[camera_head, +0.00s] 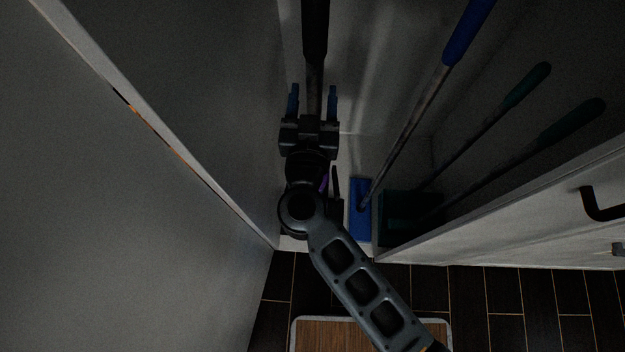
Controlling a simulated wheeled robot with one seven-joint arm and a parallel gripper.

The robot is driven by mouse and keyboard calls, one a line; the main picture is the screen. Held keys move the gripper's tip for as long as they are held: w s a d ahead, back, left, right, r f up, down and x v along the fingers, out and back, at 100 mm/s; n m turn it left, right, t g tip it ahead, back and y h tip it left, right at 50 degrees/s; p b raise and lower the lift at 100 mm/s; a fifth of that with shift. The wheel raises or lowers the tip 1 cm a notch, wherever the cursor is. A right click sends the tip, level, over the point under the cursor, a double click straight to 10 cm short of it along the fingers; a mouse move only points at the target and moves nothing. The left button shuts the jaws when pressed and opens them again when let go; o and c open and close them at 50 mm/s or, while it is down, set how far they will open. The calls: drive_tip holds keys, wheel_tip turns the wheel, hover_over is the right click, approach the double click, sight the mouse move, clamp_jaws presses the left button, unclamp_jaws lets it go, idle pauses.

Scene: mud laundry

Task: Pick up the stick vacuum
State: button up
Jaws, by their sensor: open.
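The stick vacuum (315,38) stands upright in a narrow cabinet, its dark handle and shaft rising to the top edge in the head view. A small purple patch shows low beside my wrist and may be part of it. My gripper (312,102) is open, with one blue finger on each side of the dark shaft in the picture. I cannot tell whether the fingers touch the shaft or how deep it sits between them. My wrist and arm hide most of the vacuum's lower part.
A blue flat mop (360,208) with a blue handle leans to the right, close to my wrist. Two green-handled tools (527,85) stand farther right by a dark green dustpan or bin. Cabinet walls are close on both sides. A wooden-topped mat (330,336) lies on the dark floor.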

drive_tip(key=shift+w, duration=0.5)
drive_tip(key=shift+c, duration=0.3)
clamp_jaws()
drive_tip(key=shift+r, duration=0.15)
